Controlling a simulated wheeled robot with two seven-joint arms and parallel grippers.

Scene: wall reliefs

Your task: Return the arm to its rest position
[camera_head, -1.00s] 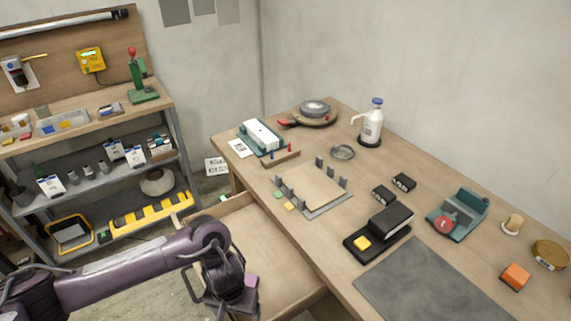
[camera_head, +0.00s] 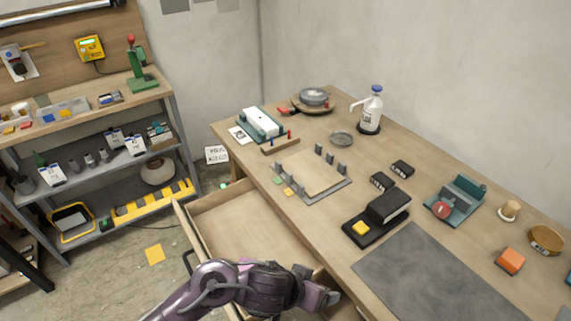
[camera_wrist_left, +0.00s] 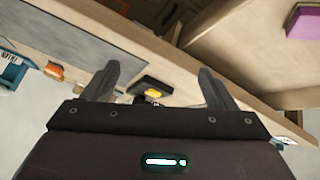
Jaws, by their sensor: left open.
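My left arm (camera_head: 215,287) comes in from the bottom of the head view, in front of the open drawer. My left gripper (camera_head: 328,297) points right, beside the table's front edge and over the drawer's right end. In the left wrist view the two fingers (camera_wrist_left: 157,82) stand wide apart with nothing between them. Behind them a black device with a yellow button (camera_wrist_left: 152,92) shows on the table, at a distance. My right arm and gripper are not in view.
The drawer (camera_head: 240,222) stands open below the table (camera_head: 295,235). A black device (camera_head: 380,218) and grey mat (camera_head: 430,275) lie near the table edge.

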